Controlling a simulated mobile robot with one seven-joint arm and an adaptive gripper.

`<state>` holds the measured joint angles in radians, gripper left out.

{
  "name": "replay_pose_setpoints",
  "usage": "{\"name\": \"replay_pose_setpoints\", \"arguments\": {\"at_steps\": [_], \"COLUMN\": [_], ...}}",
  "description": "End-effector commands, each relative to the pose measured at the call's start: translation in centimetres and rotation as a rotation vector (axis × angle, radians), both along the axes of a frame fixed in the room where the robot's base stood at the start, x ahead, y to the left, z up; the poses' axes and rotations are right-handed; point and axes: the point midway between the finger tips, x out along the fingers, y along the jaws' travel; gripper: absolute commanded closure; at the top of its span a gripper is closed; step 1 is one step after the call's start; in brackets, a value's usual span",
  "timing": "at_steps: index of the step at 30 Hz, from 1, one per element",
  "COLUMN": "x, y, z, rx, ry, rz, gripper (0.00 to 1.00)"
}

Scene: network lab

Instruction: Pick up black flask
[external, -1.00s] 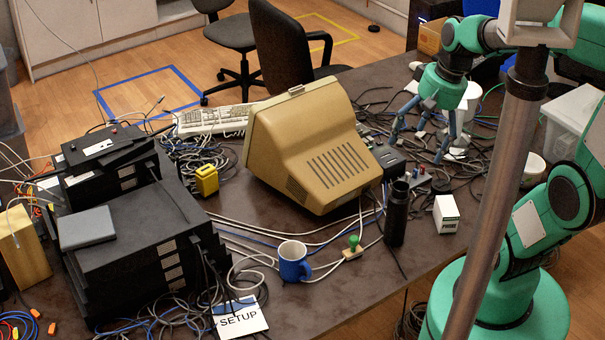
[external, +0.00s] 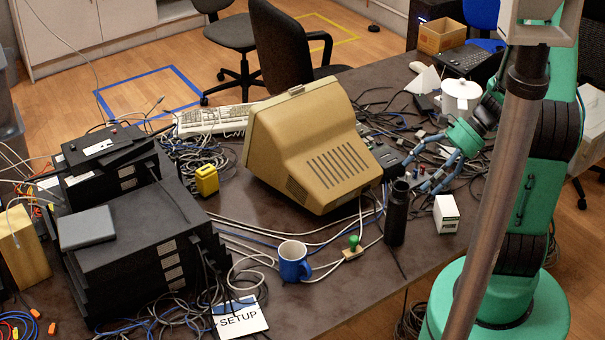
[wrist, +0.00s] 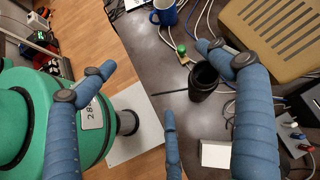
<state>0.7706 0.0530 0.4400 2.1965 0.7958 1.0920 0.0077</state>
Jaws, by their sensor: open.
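The black flask (external: 396,212) stands upright near the table's front edge, right of the beige monitor. It also shows in the wrist view (wrist: 203,82), with its dark open top facing the camera, close to the tip of the right blue finger, which overlaps it in the picture. My gripper (external: 421,176) is open and empty. In the external view it is just behind and right of the flask's top, its blue fingers pointing left. In the wrist view my gripper (wrist: 150,85) has its fingers spread wide. I cannot tell whether any finger touches the flask.
A white box (external: 446,214) stands close to the flask's right. The beige monitor (external: 315,150) is to its left. A blue mug (external: 294,262) and a green-knobbed item (external: 353,247) lie front left. Cables run around the flask. A white pot (external: 461,98) stands behind my gripper.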

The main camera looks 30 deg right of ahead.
Motion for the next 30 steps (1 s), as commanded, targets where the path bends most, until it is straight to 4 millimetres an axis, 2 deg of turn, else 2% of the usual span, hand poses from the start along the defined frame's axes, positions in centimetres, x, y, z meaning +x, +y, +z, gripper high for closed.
{"name": "replay_pose_setpoints", "arguments": {"at_steps": [1,12,18,24,30], "x": [-0.1,-0.6,-1.2,-1.7,-1.7], "y": [-0.7,-5.2,-7.2,-8.1,-8.3], "z": [-1.2,-8.5,-12.0,-13.7,-14.0], "rx": [0.040,0.313,0.432,0.490,0.500], "ry": [0.020,0.112,0.142,0.155,0.156], "rz": [-0.052,-0.429,-0.604,-0.692,-0.706], "gripper": [0.10,0.10,0.10,0.10,0.10]}}
